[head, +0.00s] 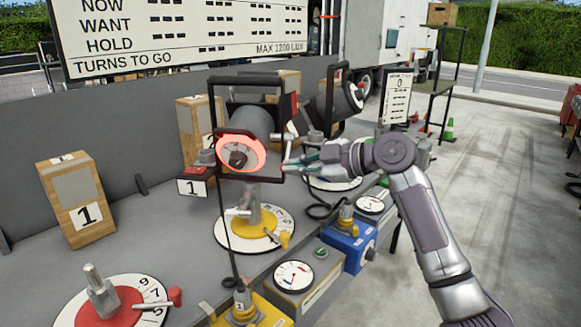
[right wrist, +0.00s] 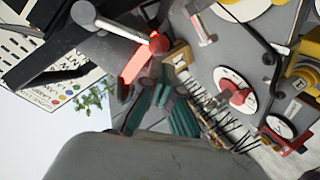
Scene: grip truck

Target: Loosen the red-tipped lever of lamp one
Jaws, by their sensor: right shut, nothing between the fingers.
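Lamp one (head: 240,120) is a dark lamp in a black yoke with a glowing red-orange ring, above a yellow base on a numbered dial (head: 228,236). A small "1" flag (head: 193,187) is beside it. A grey lever shows at the yoke's right side (head: 289,145). In the right wrist view the lever (right wrist: 112,24) is a grey bar with a red tip (right wrist: 159,43). My right gripper (head: 298,164) is shut and empty, close to the lever; it also shows in the right wrist view (right wrist: 150,88), near the red tip. Whether they touch is unclear. My left gripper is out of view.
Another lamp (head: 340,95) stands behind to the right. A wooden block marked 1 (head: 75,200) stands at the left. A red disc dial (head: 105,300) is at front left. Yellow and blue (head: 345,245) boxes line the bench's front edge; a black cable hangs there.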

